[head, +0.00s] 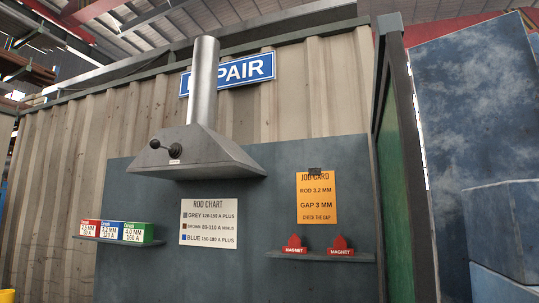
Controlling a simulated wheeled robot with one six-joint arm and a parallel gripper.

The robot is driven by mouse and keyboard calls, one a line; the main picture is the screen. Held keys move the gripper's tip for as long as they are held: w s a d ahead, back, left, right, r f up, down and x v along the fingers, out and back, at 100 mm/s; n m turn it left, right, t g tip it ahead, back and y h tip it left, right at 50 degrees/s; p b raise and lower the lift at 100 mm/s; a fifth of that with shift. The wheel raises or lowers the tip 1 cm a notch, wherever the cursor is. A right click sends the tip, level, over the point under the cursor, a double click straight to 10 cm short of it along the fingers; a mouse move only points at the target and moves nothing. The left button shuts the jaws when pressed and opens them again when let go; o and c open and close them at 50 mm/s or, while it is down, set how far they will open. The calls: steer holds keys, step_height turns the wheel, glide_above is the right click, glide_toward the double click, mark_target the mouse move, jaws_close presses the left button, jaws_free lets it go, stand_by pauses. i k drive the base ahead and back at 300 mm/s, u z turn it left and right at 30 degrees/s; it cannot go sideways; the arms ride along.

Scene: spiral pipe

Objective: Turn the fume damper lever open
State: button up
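The fume damper lever (162,145) is a short dark handle with a round knob at its left end. It sits on the front of the grey metal fume hood (212,152) and lies nearly level, its pivot to the right of the knob. A small pale label (175,161) is below the pivot, its text too small to read. A round steel duct (204,80) rises from the hood. My gripper is not in the head view.
A left shelf (115,241) holds rod boxes (112,231). A right shelf (320,257) holds two red magnets (294,244). A rod chart (209,222) and orange job card (317,198) hang on the panel. A green-faced door or panel (397,200) stands at right.

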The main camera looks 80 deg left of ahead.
mark_target(154, 144)
steer(key=u, duration=2.95)
steer(key=i, duration=1.05)
steer(key=u, duration=0.8)
